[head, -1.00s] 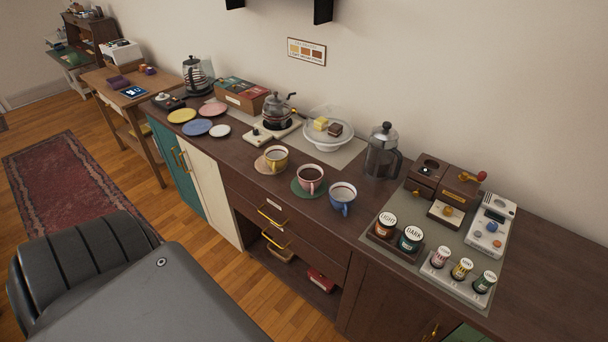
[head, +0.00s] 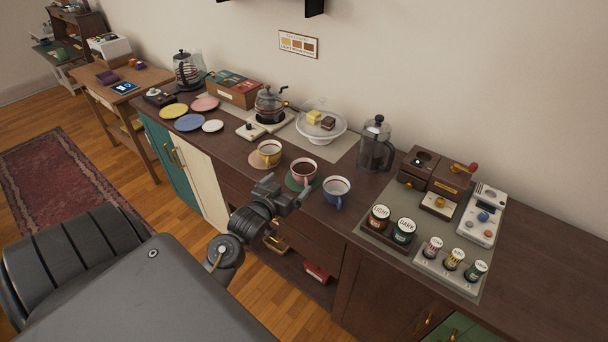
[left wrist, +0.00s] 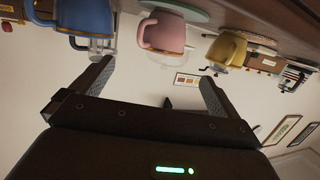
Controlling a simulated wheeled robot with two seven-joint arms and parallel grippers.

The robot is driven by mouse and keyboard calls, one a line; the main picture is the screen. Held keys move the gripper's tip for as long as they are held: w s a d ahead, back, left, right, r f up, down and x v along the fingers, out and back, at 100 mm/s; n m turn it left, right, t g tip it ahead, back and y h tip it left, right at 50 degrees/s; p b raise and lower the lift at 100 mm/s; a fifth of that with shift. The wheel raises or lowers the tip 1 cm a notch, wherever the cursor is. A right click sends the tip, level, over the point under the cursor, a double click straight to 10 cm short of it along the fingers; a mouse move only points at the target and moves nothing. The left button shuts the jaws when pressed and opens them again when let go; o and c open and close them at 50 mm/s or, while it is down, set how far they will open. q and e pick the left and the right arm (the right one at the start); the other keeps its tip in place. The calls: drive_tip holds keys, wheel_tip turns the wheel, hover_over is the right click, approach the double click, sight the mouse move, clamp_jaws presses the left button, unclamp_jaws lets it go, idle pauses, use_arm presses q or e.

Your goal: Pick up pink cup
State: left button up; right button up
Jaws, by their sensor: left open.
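The pink cup (head: 304,173) holds dark liquid and stands upright on a green coaster (head: 291,184) at the counter's front edge, between a yellow cup and a blue cup. My left gripper (head: 288,188) is in front of the pink cup, close to it, and hides part of its lower front and the coaster. In the left wrist view my left gripper (left wrist: 155,80) is open with nothing between its fingers. That view is upside down and shows the pink cup (left wrist: 163,32) beyond the fingertips. My right gripper is not in view.
The yellow cup (head: 269,152) stands left of the pink cup and the blue cup (head: 337,191) stands right of it, both close by. A French press (head: 375,146) and a glass-domed cake stand (head: 320,134) are behind.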

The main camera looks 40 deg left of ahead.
use_arm(q)
drive_tip(key=p, duration=0.1)
approach(309, 162)
drive_tip(key=shift+s+d, duration=0.25)
drive_tip(key=shift+s, duration=0.05)
drive_tip(key=shift+w+a+f, duration=0.1)
drive_tip(key=shift+w, duration=0.2)
drive_tip(key=shift+w+a+p, duration=0.1)
drive_tip(key=shift+w+p, duration=0.25)
drive_tip(key=p+x, duration=0.1)
drive_tip(key=x, duration=0.2)
drive_tip(key=shift+w+a, duration=0.15)
drive_tip(key=shift+w, duration=0.1)
drive_tip(key=shift+w+a+f, duration=0.1)
drive_tip(key=shift+w+f, duration=0.1)
drive_tip(key=shift+w, duration=0.2)
drive_tip(key=c, duration=1.2)
